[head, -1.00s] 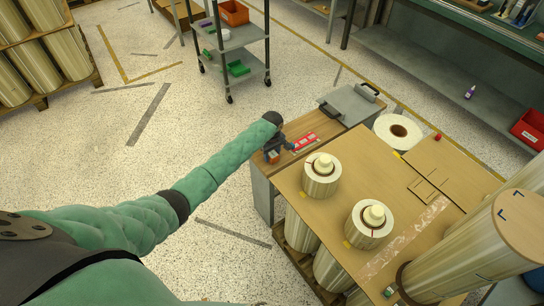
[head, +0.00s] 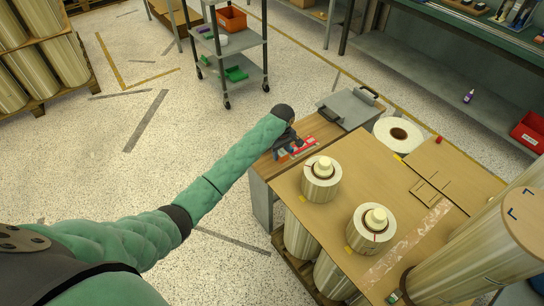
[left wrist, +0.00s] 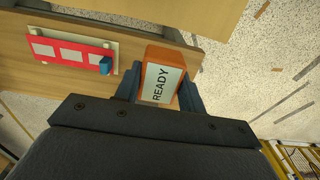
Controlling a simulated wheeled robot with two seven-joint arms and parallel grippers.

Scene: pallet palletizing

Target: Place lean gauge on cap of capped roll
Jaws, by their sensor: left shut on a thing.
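An orange gauge with a pale READY display (left wrist: 162,82) sits between the two fingers of my left gripper (left wrist: 160,90), which is shut on it. In the head view my left gripper (head: 287,146) is at the wooden side table, beside the red card; whether the gauge touches the tabletop I cannot tell. Two short rolls stand upright on the brown sheet: the farther roll (head: 320,185) with a cream cap (head: 323,165), and the nearer roll (head: 368,236) with a cream cap (head: 376,216). Both are right of my gripper and apart from it. My right gripper is not in view.
The red card (left wrist: 70,54) with pale panels lies on the side table, a blue piece at its edge. A grey case (head: 346,108) and a white roll (head: 398,134) are behind. A tall roll (head: 470,255) stands at the right. Brown sheet (head: 365,165) is clear between rolls.

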